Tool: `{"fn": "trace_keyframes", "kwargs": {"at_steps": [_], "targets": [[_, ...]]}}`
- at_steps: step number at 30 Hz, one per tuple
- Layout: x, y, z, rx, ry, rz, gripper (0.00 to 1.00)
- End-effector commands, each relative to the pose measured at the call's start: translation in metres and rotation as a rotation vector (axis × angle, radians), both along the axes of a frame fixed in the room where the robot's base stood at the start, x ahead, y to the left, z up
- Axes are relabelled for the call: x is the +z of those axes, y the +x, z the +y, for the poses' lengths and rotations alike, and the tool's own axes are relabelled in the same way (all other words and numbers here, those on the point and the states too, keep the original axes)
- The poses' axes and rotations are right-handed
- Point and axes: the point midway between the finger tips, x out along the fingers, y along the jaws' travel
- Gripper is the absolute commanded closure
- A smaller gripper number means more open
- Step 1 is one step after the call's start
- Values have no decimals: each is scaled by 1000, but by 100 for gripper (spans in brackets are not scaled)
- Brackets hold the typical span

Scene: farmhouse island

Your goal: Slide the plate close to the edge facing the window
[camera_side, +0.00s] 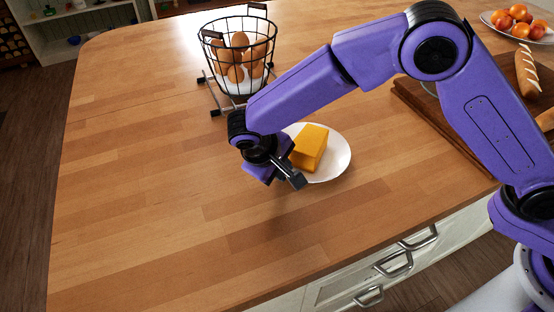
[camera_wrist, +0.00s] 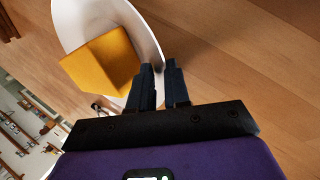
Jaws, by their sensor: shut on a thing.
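A white plate (camera_side: 337,158) lies on the wooden island top, with a block of orange-yellow cheese (camera_side: 310,148) on it. My gripper (camera_side: 294,181) is at the plate's near-left rim, and my wrist hides the plate's left part. In the wrist view the plate (camera_wrist: 72,22) and the cheese (camera_wrist: 103,62) show at upper left. There the two dark fingers of my gripper (camera_wrist: 160,70) are close together on either side of the plate's rim, shut on it. The window is not clearly visible in either view.
A wire basket of brown eggs (camera_side: 238,62) stands on a rack behind the plate. A cutting board (camera_side: 430,115) with bread (camera_side: 527,70) is at right, and a dish of orange fruit (camera_side: 517,22) is behind it. The wooden top (camera_side: 130,190) is clear at left.

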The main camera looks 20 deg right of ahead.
Motion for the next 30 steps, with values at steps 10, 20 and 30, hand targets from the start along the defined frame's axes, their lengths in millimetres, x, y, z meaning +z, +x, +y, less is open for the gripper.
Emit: {"fn": "trace_keyframes", "kwargs": {"at_steps": [10,20,30], "targets": [[-1,-39,2,-1,0,6,100],[-1,-72,3,-1,0,6,100],[-1,-106,4,-2,0,5,100]]}}
